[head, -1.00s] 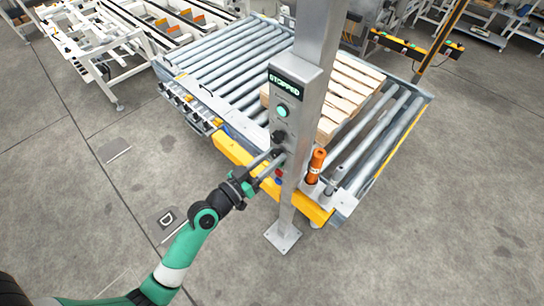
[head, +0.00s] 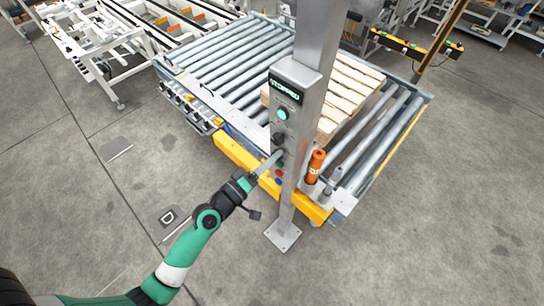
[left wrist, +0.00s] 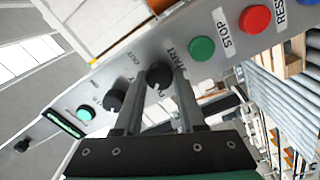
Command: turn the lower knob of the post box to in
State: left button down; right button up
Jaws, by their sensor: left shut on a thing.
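The grey post box (head: 297,78) is fixed to the metal post. Its lower knob (left wrist: 159,74) is black and sits between the fingertips of my left gripper (left wrist: 157,88) in the left wrist view. In the head view my left gripper (head: 275,158) reaches the box front from the lower left, and its fingers largely hide the lower knob. The gripper is shut on the knob. The upper knob (left wrist: 114,100) is black and lies just outside the fingers; it also shows in the head view (head: 278,137). I cannot tell clearly where the lower knob points. My right gripper is not in view.
Beside the lower knob are a green button (left wrist: 201,49), a red stop button (left wrist: 255,19) and a blue reset button (left wrist: 313,44). The display (head: 286,90) is lit green. Behind the post are a roller conveyor (head: 225,70), a pallet load (head: 350,88) and an orange cylinder (head: 315,165).

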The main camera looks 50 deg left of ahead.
pick_arm(q)
jog(key=shift+n, duration=0.5)
jog(key=c, duration=0.5)
grip_release()
jog(key=s+b, duration=0.4)
jog(key=s, duration=0.7)
jog(key=shift+s+d+f, duration=0.15)
jog(key=shift+s+d, duration=0.15)
jog(key=shift+d, duration=0.1)
